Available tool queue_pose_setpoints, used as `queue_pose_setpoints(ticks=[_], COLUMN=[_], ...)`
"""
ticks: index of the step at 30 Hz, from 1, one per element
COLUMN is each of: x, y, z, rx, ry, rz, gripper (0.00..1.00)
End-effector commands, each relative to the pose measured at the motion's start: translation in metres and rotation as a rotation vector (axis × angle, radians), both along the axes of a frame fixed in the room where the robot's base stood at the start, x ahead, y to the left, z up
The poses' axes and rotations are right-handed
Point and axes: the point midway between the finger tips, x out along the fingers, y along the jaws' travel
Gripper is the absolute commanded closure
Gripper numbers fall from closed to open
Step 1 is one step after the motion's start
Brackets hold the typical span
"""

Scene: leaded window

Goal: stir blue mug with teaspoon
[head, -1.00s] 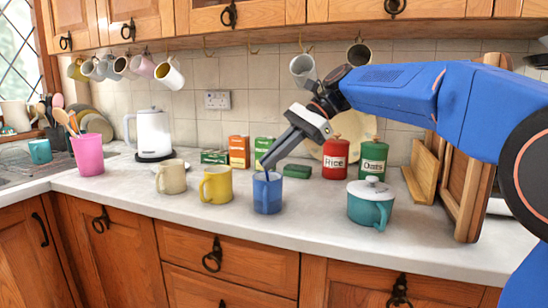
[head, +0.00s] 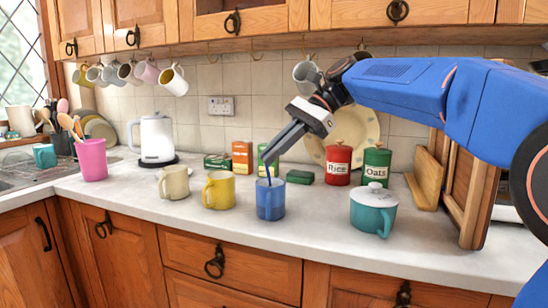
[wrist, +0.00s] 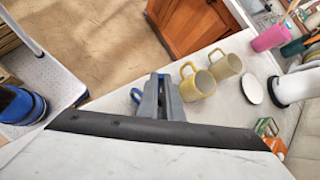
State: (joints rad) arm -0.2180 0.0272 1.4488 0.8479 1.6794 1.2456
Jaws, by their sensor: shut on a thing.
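The blue mug (head: 271,203) stands upright on the worktop, right of the yellow mug, in the head view. My gripper (head: 267,158) is above it, pointing down and to the left, shut on the teaspoon (head: 268,175). In the wrist view my gripper (wrist: 162,97) reaches away from the camera and covers most of the blue mug.
A yellow mug (head: 219,191) and a cream mug (head: 174,182) stand to the left. A teal lidded pot (head: 373,210) stands to the right. A green box (head: 300,177) and the Rice tin (head: 338,164) are behind. The worktop in front is clear.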

Motion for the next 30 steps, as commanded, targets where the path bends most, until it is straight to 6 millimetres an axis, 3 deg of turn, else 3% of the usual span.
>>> queue_pose_setpoints(ticks=[30], x=[-0.018], y=[0.007], z=[0.045], rx=[0.001], ry=[-0.001], rz=[-0.001], gripper=[1.0])
